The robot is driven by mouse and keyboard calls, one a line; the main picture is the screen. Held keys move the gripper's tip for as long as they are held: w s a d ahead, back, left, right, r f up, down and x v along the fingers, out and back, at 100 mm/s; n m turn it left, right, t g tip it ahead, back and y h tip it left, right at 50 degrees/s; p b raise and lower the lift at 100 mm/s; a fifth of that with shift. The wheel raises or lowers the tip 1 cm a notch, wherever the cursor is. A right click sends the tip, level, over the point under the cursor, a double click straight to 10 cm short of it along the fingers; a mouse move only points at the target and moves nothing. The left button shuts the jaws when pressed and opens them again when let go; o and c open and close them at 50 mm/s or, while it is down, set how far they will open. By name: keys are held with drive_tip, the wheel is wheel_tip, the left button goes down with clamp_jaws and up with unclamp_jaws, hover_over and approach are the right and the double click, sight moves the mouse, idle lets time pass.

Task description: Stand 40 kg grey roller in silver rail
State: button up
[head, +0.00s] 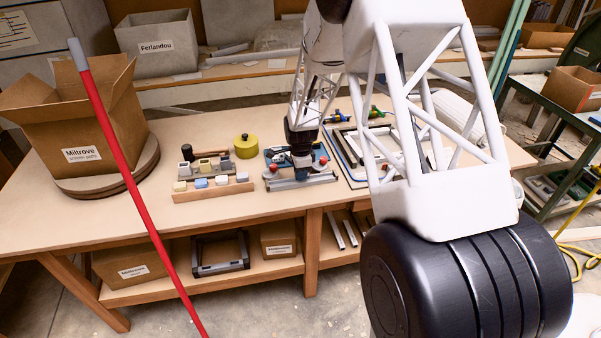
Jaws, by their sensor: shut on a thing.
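My gripper (301,153) is over the middle of the workbench, pointing down at the silver rail (302,182). It is shut on a small pale grey piece (301,161), which looks like the grey roller. Most of the piece is hidden by the fingers, and its label cannot be read. It is just above or touching the rail; I cannot tell which. The silver rail lies near the bench's front edge, with red knobs (272,168) close behind its ends.
Left of the rail stands a wooden rack (213,191) with small coloured blocks. A yellow round tin (246,146) stands behind. A blue-edged frame (350,160) lies to the right. A Miltrove carton (85,155) stands at the left. A red pole (125,175) crosses the left foreground.

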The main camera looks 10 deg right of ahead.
drive_tip(key=shift+s+f, duration=0.1)
drive_tip(key=shift+f, duration=1)
clamp_jaws()
idle(0.8)
